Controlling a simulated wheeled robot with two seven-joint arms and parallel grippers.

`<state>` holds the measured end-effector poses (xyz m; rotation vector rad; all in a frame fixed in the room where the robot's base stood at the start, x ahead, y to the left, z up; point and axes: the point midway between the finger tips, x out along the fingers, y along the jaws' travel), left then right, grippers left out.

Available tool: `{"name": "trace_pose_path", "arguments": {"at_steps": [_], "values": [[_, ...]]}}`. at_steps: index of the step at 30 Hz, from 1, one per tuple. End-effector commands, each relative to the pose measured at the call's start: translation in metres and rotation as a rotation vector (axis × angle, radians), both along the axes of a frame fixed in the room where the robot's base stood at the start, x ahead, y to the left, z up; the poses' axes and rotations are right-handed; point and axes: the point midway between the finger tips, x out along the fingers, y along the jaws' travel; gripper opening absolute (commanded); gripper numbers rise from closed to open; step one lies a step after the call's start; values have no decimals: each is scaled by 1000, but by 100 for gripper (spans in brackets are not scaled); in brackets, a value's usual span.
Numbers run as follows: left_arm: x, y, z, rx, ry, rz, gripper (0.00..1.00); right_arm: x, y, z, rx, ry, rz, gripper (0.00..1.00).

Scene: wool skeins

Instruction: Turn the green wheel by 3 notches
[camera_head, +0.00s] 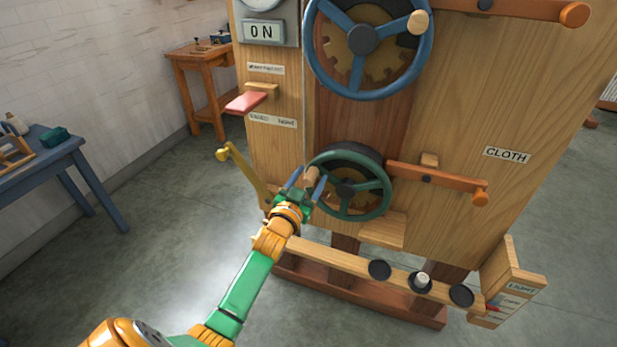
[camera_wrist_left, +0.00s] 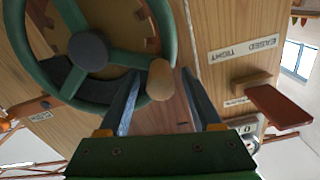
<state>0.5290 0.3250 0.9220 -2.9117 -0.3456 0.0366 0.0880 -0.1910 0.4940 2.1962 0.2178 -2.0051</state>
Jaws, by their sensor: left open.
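The green wheel (camera_head: 372,186) is mounted low on the front of the wooden panel, with a dark hub and a wooden knob (camera_head: 311,176) on the left of its rim. My left gripper (camera_head: 306,183) is open at that left side, its two blue fingers on either side of the knob. In the left wrist view, the green wheel (camera_wrist_left: 115,58) fills the upper left. The knob (camera_wrist_left: 160,80) shows between the tips of my left gripper (camera_wrist_left: 160,78). I cannot tell whether either finger touches it. My right gripper is not in view.
A blue wheel (camera_head: 425,62) sits above the green one. An orange lever (camera_head: 440,180) is to the right, a yellow crank (camera_head: 245,172) to the left and a red lever (camera_head: 246,102) up left. A wooden rail with black discs (camera_head: 380,270) runs below.

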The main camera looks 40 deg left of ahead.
Motion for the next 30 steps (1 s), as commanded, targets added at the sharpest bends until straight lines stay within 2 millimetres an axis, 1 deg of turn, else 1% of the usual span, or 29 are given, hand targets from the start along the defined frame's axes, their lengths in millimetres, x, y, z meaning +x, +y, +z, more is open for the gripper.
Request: {"name": "trace_pose_path", "arguments": {"at_steps": [3,9,10,11,12,14,15,17,30], "values": [[6,1,0,0,1,-1,66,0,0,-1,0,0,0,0],[7,1,0,0,1,-1,66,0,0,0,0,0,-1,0],[7,1,0,0,1,-1,63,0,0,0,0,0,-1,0],[7,1,0,0,1,-1,55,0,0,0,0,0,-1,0],[7,1,0,-1,2,-1,44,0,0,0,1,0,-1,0],[7,1,0,-1,2,-1,28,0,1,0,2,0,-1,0],[7,1,0,-1,2,-1,17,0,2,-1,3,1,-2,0],[7,1,-1,-1,2,-1,1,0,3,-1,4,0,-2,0],[6,1,-1,-1,4,-1,0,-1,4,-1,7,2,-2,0]]}}
